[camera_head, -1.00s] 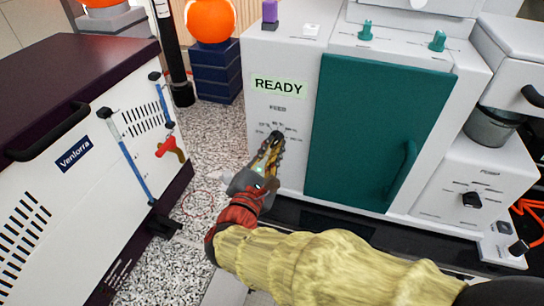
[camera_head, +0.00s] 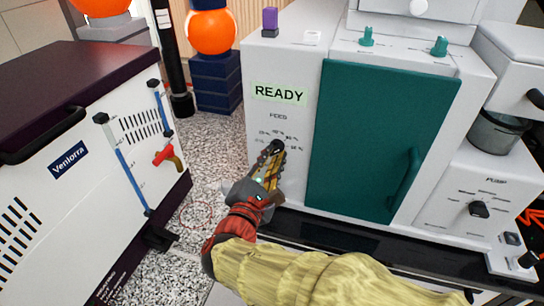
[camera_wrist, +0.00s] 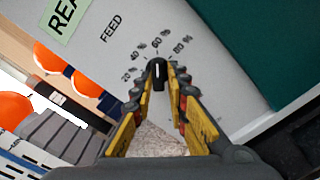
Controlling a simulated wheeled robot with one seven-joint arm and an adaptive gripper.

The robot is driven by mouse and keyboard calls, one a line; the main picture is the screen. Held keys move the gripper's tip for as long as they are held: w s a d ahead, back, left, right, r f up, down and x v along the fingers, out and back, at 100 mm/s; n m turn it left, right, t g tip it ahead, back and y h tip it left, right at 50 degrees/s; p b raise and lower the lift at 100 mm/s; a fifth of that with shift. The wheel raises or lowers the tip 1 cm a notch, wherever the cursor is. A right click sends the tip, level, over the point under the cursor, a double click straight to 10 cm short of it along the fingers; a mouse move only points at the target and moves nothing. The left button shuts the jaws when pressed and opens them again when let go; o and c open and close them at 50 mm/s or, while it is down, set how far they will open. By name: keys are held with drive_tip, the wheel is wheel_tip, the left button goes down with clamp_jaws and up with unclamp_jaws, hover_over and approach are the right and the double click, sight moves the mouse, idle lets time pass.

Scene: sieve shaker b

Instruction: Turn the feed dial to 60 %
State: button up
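The feed dial (camera_wrist: 158,73) is a small black knob with a white line on the white machine front. Percent marks from 20 % to 80 % curve around it under the word FEED. In the wrist view its line runs nearly up and down, roughly in line with the 60 % mark (camera_wrist: 160,40). My gripper (camera_head: 275,149) is at the dial in the head view. In the wrist view its two yellow-sided fingers (camera_wrist: 160,75) converge closely on either side of the knob and appear to touch it. The fingers partly hide the dial in the head view.
A green READY display (camera_head: 279,92) is above the dial. A teal door (camera_head: 375,140) with a handle is to its right, and a pump knob (camera_head: 479,209) is further right. A white Venlorra cabinet (camera_head: 100,175) stands at the left, with speckled floor between.

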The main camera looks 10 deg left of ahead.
drive_tip(key=o, duration=0.3)
drive_tip(key=shift+r, duration=0.1)
drive_tip(key=s, duration=0.8)
drive_tip(key=s+a, duration=0.1)
drive_tip(key=s, duration=0.3)
idle(0.4)
